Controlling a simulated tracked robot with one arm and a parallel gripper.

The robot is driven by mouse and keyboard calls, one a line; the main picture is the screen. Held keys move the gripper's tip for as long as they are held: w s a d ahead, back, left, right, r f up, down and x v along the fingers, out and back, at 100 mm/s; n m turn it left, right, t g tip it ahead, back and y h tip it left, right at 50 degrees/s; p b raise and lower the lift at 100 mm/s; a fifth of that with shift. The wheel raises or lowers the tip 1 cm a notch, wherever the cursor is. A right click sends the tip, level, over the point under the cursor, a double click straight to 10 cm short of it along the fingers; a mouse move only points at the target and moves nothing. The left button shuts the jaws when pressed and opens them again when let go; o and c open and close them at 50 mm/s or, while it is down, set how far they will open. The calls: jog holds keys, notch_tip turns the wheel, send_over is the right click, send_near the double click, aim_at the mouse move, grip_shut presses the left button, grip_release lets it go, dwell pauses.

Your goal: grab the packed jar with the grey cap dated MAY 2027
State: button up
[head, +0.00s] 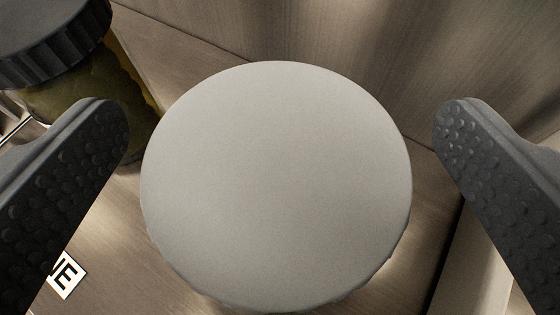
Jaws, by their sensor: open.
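A round light grey cap (276,185) fills the middle of the head view, seen from almost straight above. The body of its jar is hidden beneath the cap, so its contents and any date on it cannot be seen. My gripper (282,140) is open, with one dark studded finger on each side of the cap. A gap shows between the cap and each fingertip, a small one on the left and a wider one on the right.
Another jar with a black ribbed cap (50,45) and greenish contents (90,95) stands at the upper left, close to my left finger. A wooden wall (390,50) rises behind.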

jog(key=shift+w+a+f, duration=0.1)
jog(key=shift+w+f, duration=0.5)
jog(key=shift+w, duration=0.1)
jog(key=shift+w+f, duration=0.1)
jog(key=shift+w, duration=0.65)
jog(key=c, duration=1.3)
